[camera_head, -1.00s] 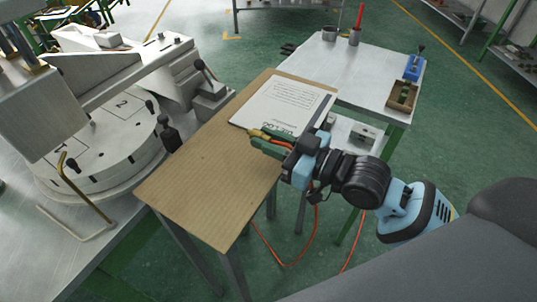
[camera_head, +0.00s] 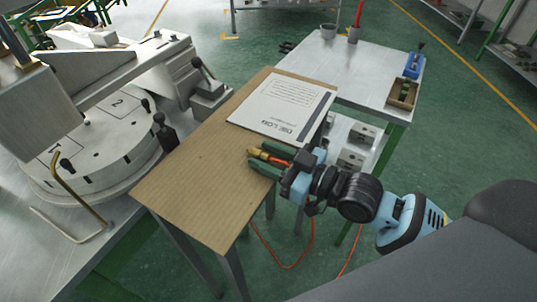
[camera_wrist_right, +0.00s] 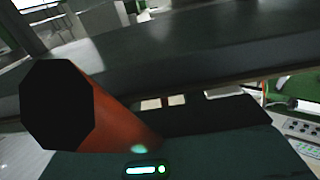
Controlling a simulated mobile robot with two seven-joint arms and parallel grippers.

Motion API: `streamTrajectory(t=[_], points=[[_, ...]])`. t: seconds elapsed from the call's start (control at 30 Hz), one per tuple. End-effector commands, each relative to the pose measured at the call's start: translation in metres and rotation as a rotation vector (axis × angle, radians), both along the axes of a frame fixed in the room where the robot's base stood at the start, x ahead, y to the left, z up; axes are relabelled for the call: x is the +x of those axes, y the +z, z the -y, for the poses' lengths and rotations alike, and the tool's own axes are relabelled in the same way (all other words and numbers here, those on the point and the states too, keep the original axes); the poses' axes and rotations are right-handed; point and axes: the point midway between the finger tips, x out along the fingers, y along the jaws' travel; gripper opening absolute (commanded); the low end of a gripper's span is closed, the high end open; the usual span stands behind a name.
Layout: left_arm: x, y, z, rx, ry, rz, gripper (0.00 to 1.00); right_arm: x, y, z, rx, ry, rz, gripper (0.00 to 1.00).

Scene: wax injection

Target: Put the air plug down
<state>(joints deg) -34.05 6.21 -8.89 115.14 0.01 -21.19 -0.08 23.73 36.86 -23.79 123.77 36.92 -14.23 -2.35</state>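The air plug (camera_head: 257,152) has a brass-yellow tip and a red-orange body. It lies between the green fingers of my right gripper (camera_head: 262,159), which look shut on it. The plug points left, at the right-hand edge of the brown board-topped table (camera_head: 195,180); I cannot tell whether it touches the top. In the right wrist view an orange cylinder with a black end (camera_wrist_right: 60,105) fills the left side, close to the camera. My left gripper is not in view.
A "DIE LOG" sheet (camera_head: 285,105) lies on the far part of the brown table. The wax machine with its round numbered turntable (camera_head: 100,150) stands left. A metal table (camera_head: 350,75) with cups and a small tray (camera_head: 403,94) stands behind. The near brown surface is clear.

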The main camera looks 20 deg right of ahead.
Motion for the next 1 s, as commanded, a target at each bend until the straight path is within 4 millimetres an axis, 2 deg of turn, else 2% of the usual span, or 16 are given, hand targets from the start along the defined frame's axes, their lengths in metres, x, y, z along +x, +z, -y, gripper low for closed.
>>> streamTrajectory(t=[0.37, 0.8, 1.0], points=[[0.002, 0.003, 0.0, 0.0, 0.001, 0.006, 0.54, 0.0, 0.006, 0.0, 0.0, 0.0, 0.001, 0.42], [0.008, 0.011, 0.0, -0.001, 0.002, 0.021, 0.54, -0.044, 0.003, 0.035, -0.004, 0.001, -0.003, 0.42], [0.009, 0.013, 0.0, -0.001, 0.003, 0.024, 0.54, -0.055, 0.004, 0.045, -0.001, 0.0, -0.002, 0.42]])
